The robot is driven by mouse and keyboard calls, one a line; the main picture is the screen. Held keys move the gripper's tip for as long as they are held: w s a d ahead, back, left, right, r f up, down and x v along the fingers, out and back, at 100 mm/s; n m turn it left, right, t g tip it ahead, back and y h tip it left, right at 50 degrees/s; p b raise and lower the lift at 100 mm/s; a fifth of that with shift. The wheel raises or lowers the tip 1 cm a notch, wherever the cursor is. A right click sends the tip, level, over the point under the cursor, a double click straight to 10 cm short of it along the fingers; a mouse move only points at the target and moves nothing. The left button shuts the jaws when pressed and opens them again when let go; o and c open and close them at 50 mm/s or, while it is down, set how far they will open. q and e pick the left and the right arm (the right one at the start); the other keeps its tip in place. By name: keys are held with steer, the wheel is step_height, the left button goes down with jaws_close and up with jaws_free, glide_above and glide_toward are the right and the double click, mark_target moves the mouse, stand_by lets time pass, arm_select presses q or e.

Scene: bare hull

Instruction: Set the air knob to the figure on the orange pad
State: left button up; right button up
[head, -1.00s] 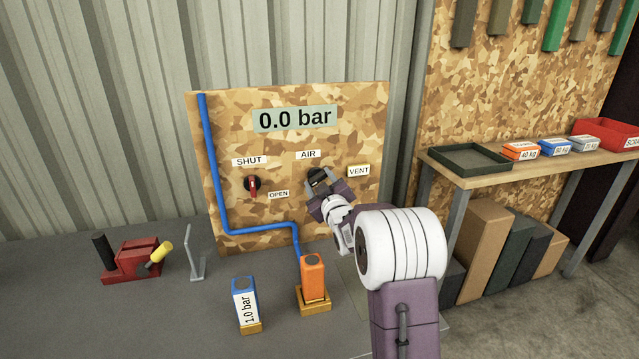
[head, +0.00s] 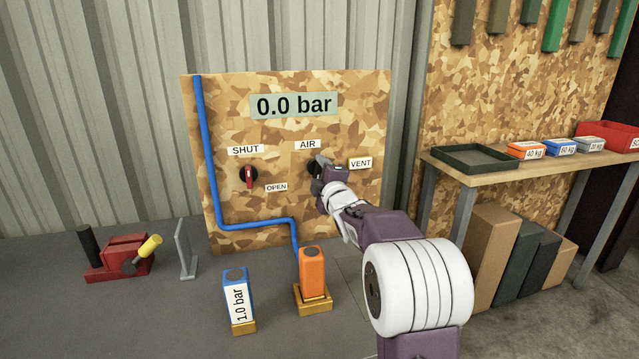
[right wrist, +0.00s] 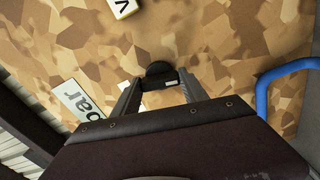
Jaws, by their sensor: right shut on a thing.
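The black air knob (head: 313,167) sits on the camouflage-patterned panel (head: 330,225), under the AIR label (head: 307,144). My right gripper (head: 318,172) is shut on the knob and partly hides it, so its pointer is hard to read. In the right wrist view the two fingers stand either side of the black knob (right wrist: 160,72). The display (head: 294,104) reads 0.0 bar. An orange block (head: 312,268) stands upright on a yellowish base on the bench; no figure is readable on its visible faces. My left gripper is out of view.
A red-handled knob (head: 249,178) points down between the SHUT and OPEN labels. A blue block (head: 236,292) marked 1.0 bar, a red device with a yellow handle (head: 124,255) and a grey bracket (head: 186,250) stand on the bench. A shelf (head: 470,177) is at right.

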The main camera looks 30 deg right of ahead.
steer(key=shift+f+n+b, duration=0.1)
steer(key=shift+n+b, duration=0.75)
steer(key=shift+n, duration=0.15)
steer(key=o, duration=1.4)
steer(key=shift+v, duration=4.6)
steer(key=shift+d, duration=0.1)
